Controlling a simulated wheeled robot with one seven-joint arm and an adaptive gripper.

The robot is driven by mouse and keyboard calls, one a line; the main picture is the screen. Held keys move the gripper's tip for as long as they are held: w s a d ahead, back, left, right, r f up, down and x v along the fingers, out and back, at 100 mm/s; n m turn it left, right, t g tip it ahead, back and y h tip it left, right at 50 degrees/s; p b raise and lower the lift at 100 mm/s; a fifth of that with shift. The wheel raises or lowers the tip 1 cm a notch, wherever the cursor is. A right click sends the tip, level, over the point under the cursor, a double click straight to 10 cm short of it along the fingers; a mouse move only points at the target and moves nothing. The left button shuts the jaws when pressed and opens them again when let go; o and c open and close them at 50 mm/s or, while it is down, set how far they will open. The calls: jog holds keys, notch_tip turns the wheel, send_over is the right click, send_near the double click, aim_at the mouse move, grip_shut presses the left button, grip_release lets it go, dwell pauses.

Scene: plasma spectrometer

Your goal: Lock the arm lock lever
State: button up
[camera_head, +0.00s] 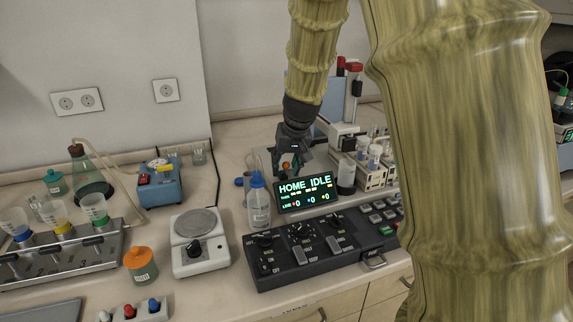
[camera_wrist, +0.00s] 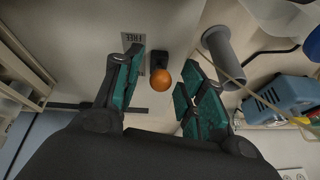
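The arm lock lever shows in the wrist view as an orange ball knob (camera_wrist: 161,80) on a dark mount, beside a grey plate (camera_wrist: 133,40) that reads FREE. My gripper (camera_wrist: 163,68) is open, with its two teal-padded fingers on either side of the knob. A gap shows between the knob and each finger in this view; depth is hard to judge. In the head view my gripper (camera_head: 288,166) is at the spectrometer, behind the display (camera_head: 306,193) reading HOME IDLE. A small orange spot shows there by the fingers; most of the lever is hidden.
A blue-capped bottle (camera_head: 259,204) stands left of the display, and the black control panel (camera_head: 325,248) lies in front. A tube rack (camera_head: 374,176) is to the right. In the wrist view, a grey cylinder (camera_wrist: 222,56) and a blue device (camera_wrist: 287,96) are right of the fingers.

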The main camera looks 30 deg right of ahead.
grip_shut()
